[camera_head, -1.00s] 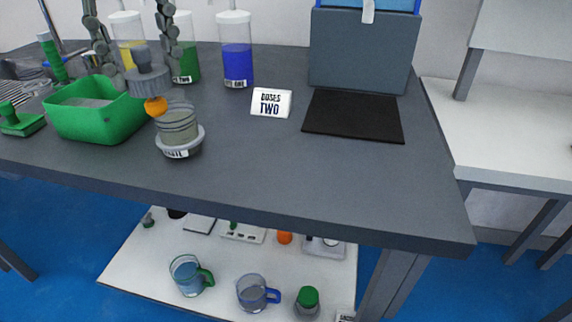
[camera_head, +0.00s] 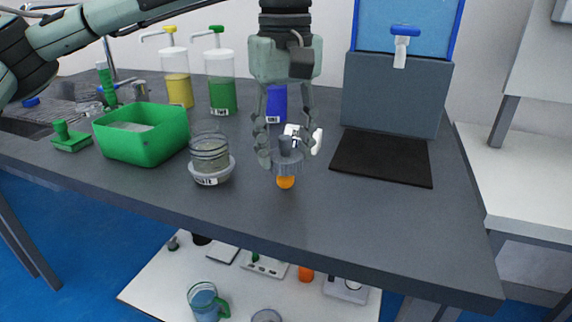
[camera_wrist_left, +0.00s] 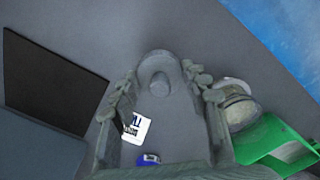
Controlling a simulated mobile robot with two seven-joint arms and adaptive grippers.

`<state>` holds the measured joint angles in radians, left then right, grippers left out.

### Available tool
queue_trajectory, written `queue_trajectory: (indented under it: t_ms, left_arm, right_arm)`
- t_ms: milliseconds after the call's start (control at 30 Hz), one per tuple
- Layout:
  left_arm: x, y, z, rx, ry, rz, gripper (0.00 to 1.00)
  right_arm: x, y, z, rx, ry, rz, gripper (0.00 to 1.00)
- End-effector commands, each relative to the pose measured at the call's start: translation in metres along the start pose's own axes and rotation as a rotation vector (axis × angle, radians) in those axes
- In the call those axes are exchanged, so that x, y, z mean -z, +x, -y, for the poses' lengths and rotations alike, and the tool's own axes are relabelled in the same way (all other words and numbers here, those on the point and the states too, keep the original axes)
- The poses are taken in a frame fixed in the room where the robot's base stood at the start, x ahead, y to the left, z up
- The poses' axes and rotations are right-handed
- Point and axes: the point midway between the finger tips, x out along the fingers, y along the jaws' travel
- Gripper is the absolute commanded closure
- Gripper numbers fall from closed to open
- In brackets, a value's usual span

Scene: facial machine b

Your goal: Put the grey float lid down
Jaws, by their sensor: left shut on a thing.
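The grey float lid (camera_head: 288,160) has a grey knob on top and an orange float (camera_head: 286,182) below it. My left gripper (camera_head: 287,150) is shut on the lid's knob, and the lid hangs upright over the front middle of the table. The left wrist view shows the lid (camera_wrist_left: 158,68) between the two fingers (camera_wrist_left: 160,90). I cannot tell how far the orange float is from the table top. The glass jar (camera_head: 210,155) stands open in a white dish to the left of the lid. My right gripper is not in view.
A green bin (camera_head: 145,135) stands left of the jar. A white card (camera_head: 303,138) is partly hidden behind my gripper. Pump bottles, including a green one (camera_head: 222,95), stand at the back. A black mat (camera_head: 382,158) lies to the right. The table (camera_head: 400,225) is bare at the front right.

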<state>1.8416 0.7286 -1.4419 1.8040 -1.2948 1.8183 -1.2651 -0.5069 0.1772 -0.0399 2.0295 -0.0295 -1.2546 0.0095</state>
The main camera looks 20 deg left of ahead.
Motion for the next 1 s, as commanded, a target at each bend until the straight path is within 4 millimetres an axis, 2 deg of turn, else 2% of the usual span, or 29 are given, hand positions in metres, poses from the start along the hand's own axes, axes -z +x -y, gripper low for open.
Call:
queue_trajectory:
  t_ms: [133, 367, 667, 800, 833, 967, 1000]
  left_arm:
    - [0.0, 0.01, -0.001, 0.002, -0.001, 0.0, 0.7]
    - [0.0, 0.04, -0.001, 0.001, -0.001, 0.001, 0.7]
    - [0.0, 0.043, -0.001, -0.001, -0.001, 0.0, 0.7]
    - [0.0, 0.045, -0.001, -0.001, -0.001, 0.0, 0.7]
    - [0.0, 0.044, -0.001, -0.001, -0.001, 0.0, 0.51]
    - [0.0, 0.043, -0.001, -0.001, -0.001, 0.0, 0.35]
    - [0.0, 0.043, -0.001, -0.001, -0.001, 0.0, 0.34]
  right_arm:
    - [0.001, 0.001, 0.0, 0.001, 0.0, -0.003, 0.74]
    - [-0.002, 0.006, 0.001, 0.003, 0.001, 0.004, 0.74]
    - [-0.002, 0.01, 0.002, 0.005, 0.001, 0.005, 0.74]
    - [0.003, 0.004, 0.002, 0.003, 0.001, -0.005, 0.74]
    - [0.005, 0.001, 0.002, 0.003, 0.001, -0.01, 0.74]
    - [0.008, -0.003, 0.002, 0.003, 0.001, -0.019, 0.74]
    - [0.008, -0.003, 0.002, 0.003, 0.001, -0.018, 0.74]
